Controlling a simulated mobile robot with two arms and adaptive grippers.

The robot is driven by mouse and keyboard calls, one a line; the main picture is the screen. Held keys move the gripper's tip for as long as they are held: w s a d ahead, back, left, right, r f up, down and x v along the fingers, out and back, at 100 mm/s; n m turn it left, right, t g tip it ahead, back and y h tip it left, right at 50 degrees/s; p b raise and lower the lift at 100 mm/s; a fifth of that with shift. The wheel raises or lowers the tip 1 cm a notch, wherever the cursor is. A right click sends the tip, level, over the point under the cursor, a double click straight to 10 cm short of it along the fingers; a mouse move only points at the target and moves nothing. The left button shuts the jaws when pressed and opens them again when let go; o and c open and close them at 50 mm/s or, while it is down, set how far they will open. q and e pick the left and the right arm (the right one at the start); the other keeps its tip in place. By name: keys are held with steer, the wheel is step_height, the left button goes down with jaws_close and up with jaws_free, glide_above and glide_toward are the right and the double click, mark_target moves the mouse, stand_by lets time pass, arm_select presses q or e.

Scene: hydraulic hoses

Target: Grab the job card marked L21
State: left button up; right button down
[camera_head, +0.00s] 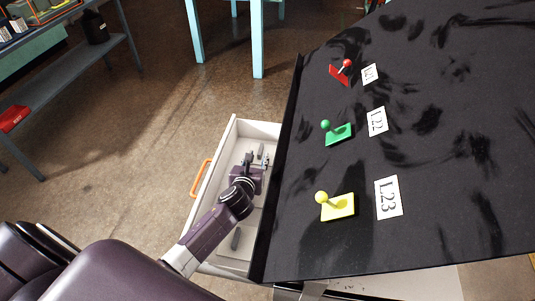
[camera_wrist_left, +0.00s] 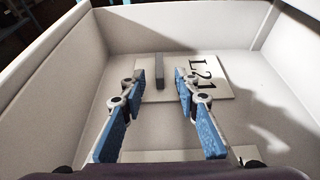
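The job card marked L21 (camera_wrist_left: 218,88) lies flat on the floor of an open white drawer (camera_head: 212,205). It is a white plate with black lettering and an upright grey grip tab (camera_wrist_left: 160,76). My left gripper (camera_wrist_left: 161,84) is open and empty, with blue-padded fingers pointing toward the card. In the wrist view the tab appears between the fingertips, with no visible contact. In the head view my left gripper (camera_head: 257,160) reaches into the far part of the drawer and hides part of the card. My right gripper is not in view.
Another plate with a dark tab (camera_head: 236,238) lies in the drawer's near part. Drawer walls surround the gripper. The black tabletop (camera_head: 440,150) stands right of the drawer, with red (camera_head: 340,74), green (camera_head: 338,134) and yellow (camera_head: 338,206) knobbed pieces beside labels L21, L22 and L23.

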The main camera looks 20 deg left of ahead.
arm_select(q)
steer(key=shift+x, duration=1)
steer(key=shift+c, duration=0.6)
jaws_close()
steer(key=shift+r, duration=0.1)
